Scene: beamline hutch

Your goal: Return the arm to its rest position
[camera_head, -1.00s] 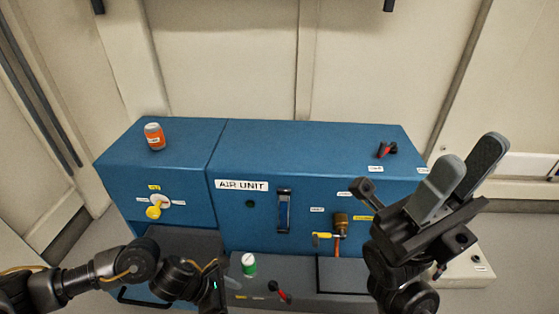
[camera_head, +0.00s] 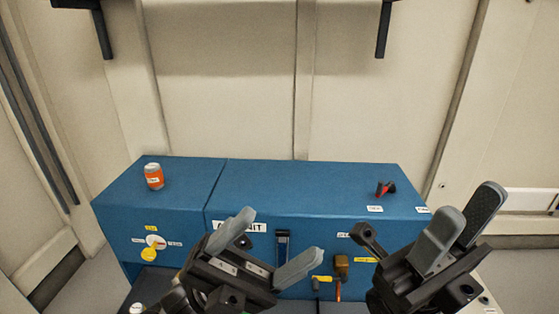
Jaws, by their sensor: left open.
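My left gripper (camera_head: 268,246) is raised in front of the blue air unit (camera_head: 300,182), with its two grey fingers spread wide and nothing between them. It covers part of the unit's name label and front face. My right gripper (camera_head: 454,230) is raised at the right, in front of the unit's right end. Its two grey fingers stand close together, seen at an angle, and I cannot tell whether they touch. No object shows in it.
An orange can (camera_head: 153,176) and a red and black item (camera_head: 385,188) sit on top of the unit. A yellow knob (camera_head: 149,254) and a brass valve (camera_head: 341,265) are on its front. Dark brackets hang at the top. The space above the unit is clear.

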